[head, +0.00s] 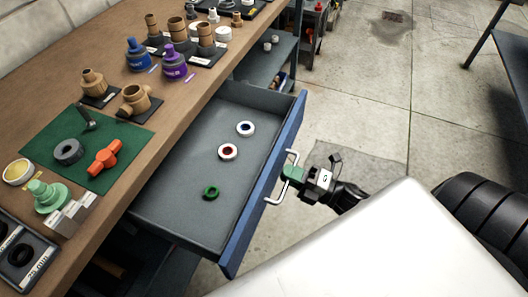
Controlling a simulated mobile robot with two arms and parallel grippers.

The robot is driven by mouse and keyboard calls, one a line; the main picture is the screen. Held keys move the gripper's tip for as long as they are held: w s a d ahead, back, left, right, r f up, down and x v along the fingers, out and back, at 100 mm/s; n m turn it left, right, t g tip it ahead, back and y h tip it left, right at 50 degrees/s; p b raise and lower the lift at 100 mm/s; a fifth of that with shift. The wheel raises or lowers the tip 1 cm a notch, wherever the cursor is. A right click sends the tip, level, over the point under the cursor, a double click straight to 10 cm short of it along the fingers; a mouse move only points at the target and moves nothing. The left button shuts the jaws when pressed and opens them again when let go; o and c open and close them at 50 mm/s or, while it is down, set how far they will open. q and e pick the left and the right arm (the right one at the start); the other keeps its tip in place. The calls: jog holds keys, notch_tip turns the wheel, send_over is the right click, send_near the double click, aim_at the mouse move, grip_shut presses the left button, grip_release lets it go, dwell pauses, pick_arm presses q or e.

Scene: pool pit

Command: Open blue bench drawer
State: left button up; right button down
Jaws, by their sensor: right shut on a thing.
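The blue bench drawer (266,190) is pulled out from under the wooden bench, with its grey inside showing. In it lie a white ring with a dark blue centre (245,128), a white ring with a red centre (228,152) and a green ring (211,192). A pale bar handle (271,200) is on the drawer's blue front. My right gripper (293,173) is at the handle, on its outer side, and is shut on it. The left gripper is not in view.
The wooden bench top (165,131) carries a green mat (92,147) with parts on it, blue and purple bottles and several brown fittings. Concrete floor (365,100) lies open beyond the drawer. A blue-grey table or bench edge (505,20) stands at top right.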

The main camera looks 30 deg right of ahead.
jog(key=r+v, duration=0.1)
jog(key=v, duration=0.6)
jog(key=shift+s+d+r, duration=0.15)
jog(key=c, duration=1.2)
grip_release()
jog(key=shift+s, duration=0.1)
jog(key=b+v, duration=0.1)
jog(key=v, duration=0.9)
jog(key=shift+s+d, duration=0.2)
jog(key=shift+d, duration=0.1)
